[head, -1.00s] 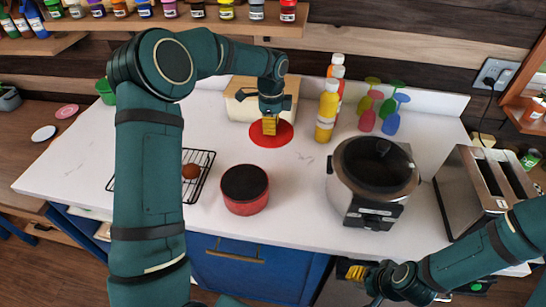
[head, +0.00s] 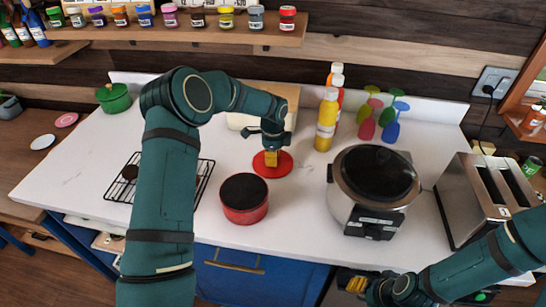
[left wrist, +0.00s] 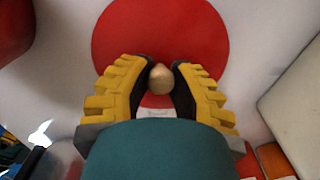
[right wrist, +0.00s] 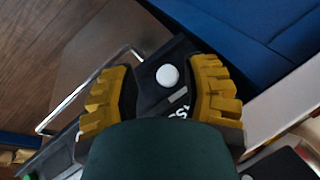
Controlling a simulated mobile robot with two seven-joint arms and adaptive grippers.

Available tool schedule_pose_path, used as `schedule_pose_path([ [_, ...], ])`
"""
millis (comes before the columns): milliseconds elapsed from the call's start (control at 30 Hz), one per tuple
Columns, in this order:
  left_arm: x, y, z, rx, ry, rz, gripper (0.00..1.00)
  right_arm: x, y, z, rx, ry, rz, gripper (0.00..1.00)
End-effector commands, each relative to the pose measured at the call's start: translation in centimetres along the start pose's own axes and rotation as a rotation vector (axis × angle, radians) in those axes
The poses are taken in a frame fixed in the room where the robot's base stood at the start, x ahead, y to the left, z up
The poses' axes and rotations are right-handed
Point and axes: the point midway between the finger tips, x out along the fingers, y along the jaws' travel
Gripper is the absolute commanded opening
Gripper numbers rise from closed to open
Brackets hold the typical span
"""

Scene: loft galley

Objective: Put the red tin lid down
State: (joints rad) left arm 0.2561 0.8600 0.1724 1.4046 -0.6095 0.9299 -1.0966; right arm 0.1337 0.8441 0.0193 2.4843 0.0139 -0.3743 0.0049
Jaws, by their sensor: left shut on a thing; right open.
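The red tin lid (head: 285,165) is a flat red disc with a pale round knob (left wrist: 160,78). My left gripper (head: 271,158) is shut on the knob, from above, and holds the lid roughly level over the white counter. I cannot tell whether the lid touches the counter. The lid also fills the top middle of the left wrist view (left wrist: 160,30). A red tin (head: 245,208) with a dark open top stands just in front and left of the lid. My right gripper (head: 356,284) is open and empty, low at the counter's front edge; its fingers show in the right wrist view (right wrist: 168,85).
A cooker with a dark lid (head: 374,185) and a steel toaster (head: 485,195) stand to the right. Yellow and orange bottles (head: 327,120) and coloured utensils (head: 385,115) are behind. A pale box (head: 285,95) is behind my left arm. A wire rack (head: 122,190) lies left.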

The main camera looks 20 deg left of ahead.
Motion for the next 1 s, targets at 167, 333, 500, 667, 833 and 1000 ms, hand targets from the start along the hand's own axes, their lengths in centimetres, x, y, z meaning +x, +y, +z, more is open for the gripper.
schedule_pose_path([
  [167,-0.1,-0.1,0.0,0.000,0.000,-0.002,0.00,0.0,0.0,0.0,0.000,0.000,0.000,0.47],
  [333,0.3,-0.1,0.0,0.000,0.000,-0.002,0.00,0.2,0.1,0.0,0.000,0.000,0.000,0.47],
  [500,0.2,-0.1,0.0,0.001,0.000,-0.002,0.48,0.2,0.1,0.0,0.000,0.000,0.000,0.47],
  [667,0.2,-0.1,0.0,0.001,0.000,-0.002,0.48,0.2,0.1,0.0,0.000,0.000,0.000,0.47],
  [833,-0.3,-0.1,0.0,0.001,0.000,-0.003,0.48,-0.1,-0.1,0.0,0.000,0.000,0.000,0.47],
  [1000,-2.6,-0.1,-0.1,0.002,0.000,-0.007,0.48,-0.2,-0.1,0.0,0.000,0.000,0.000,0.47],
])
